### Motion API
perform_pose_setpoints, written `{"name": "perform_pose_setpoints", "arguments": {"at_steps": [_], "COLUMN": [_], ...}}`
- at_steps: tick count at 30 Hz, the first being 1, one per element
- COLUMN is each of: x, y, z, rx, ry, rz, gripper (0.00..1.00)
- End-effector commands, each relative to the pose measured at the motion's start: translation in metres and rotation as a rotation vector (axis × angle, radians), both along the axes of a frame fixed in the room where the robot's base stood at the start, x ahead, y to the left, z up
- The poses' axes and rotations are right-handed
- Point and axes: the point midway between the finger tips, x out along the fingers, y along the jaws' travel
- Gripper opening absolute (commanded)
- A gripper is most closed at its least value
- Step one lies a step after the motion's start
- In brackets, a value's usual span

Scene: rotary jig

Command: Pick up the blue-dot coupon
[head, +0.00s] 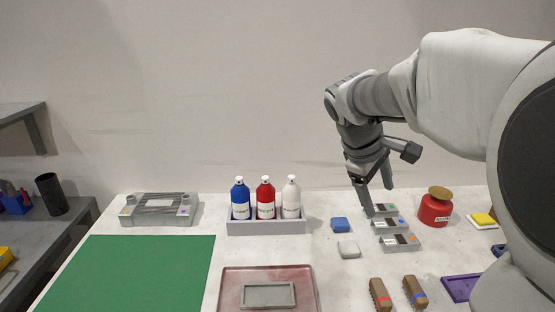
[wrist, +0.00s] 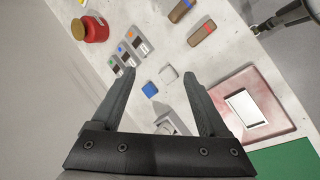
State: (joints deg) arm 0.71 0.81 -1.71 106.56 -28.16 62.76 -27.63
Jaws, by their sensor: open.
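Three grey holders with dark-and-white coupons stand in a row right of centre in the head view. My gripper (head: 378,200) is open and empty, above the back of the row. In the wrist view my gripper (wrist: 160,73) has its fingers wide apart, with no coupon between them.
A red jar (head: 434,211) stands right of the row. A blue block (head: 340,225) and a white block (head: 348,249) lie left. Brown blocks (head: 380,294) lie in front. A bottle rack (head: 266,227) and a pink tray (head: 232,292) are further left.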

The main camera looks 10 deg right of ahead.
Motion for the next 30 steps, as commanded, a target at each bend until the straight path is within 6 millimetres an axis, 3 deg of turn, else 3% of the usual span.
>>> {"name": "perform_pose_setpoints", "arguments": {"at_steps": [1, 6, 18, 24, 30], "x": [0.016, 0.063, 0.16, 0.196, 0.215], "y": [-0.009, -0.037, -0.097, -0.121, -0.133], "z": [-0.015, -0.045, -0.141, -0.197, -0.232], "rx": [-0.04, -0.178, -0.481, -0.617, -0.701], "ry": [0.041, 0.175, 0.524, 0.707, 0.83], "rz": [0.028, 0.13, 0.348, 0.441, 0.495], "gripper": [0.78, 0.78, 0.78, 0.78, 0.78]}}
